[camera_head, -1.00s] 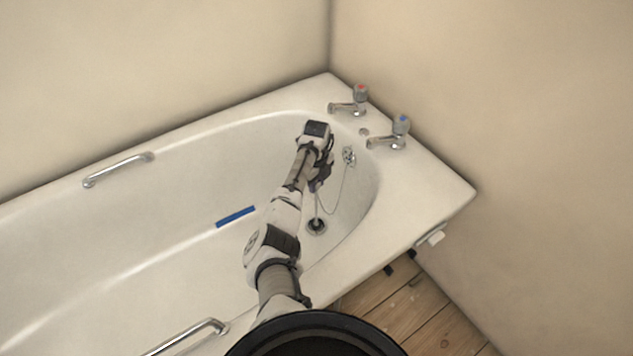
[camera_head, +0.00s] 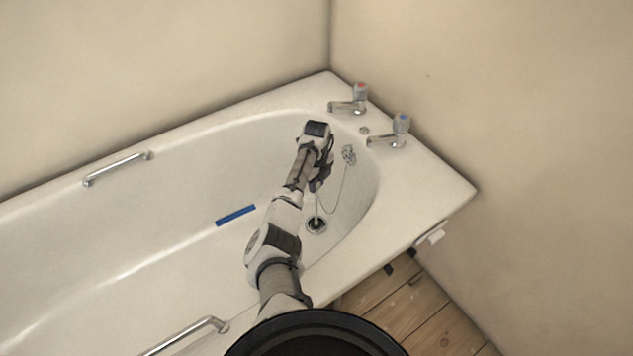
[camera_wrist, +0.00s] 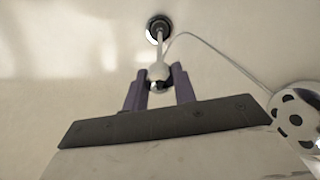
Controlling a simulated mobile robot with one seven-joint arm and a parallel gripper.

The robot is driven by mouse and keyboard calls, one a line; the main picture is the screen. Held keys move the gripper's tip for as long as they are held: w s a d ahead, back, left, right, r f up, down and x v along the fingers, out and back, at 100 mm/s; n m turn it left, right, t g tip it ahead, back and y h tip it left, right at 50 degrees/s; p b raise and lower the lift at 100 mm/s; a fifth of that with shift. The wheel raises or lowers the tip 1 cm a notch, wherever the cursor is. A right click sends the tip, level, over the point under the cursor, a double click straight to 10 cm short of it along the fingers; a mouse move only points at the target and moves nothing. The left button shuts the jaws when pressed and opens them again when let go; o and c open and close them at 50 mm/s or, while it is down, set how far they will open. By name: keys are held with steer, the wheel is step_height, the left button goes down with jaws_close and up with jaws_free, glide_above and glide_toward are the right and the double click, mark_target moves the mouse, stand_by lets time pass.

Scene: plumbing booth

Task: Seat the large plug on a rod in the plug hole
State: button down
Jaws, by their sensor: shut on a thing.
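The large plug's pale rod (camera_wrist: 159,47) shows in the wrist view, with a rounded knob at its near end between the purple fingers. My gripper (camera_wrist: 158,82) is shut on the rod's near end. It also shows in the head view (camera_head: 317,186), inside the bath above the drain. The rod (camera_head: 317,210) runs down from it to the plug hole (camera_head: 316,226) in the bath floor. The dark plug end (camera_wrist: 158,26) lines up with the hole in the wrist view. I cannot tell whether it sits in the hole or just above it.
A thin chain (camera_head: 345,185) runs from the overflow fitting (camera_head: 348,154) towards the plug. The overflow also shows at the right in the wrist view (camera_wrist: 297,120). Two taps (camera_head: 352,103) stand on the rim. A blue strip (camera_head: 236,216) lies on the bath floor.

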steer(key=c, duration=1.1)
jaws_free()
steer(key=shift+o, duration=0.2)
steer(key=shift+r, duration=0.15)
step_height(320, 180, up, 14)
steer(key=p, duration=0.1)
steer(key=shift+f, duration=0.2)
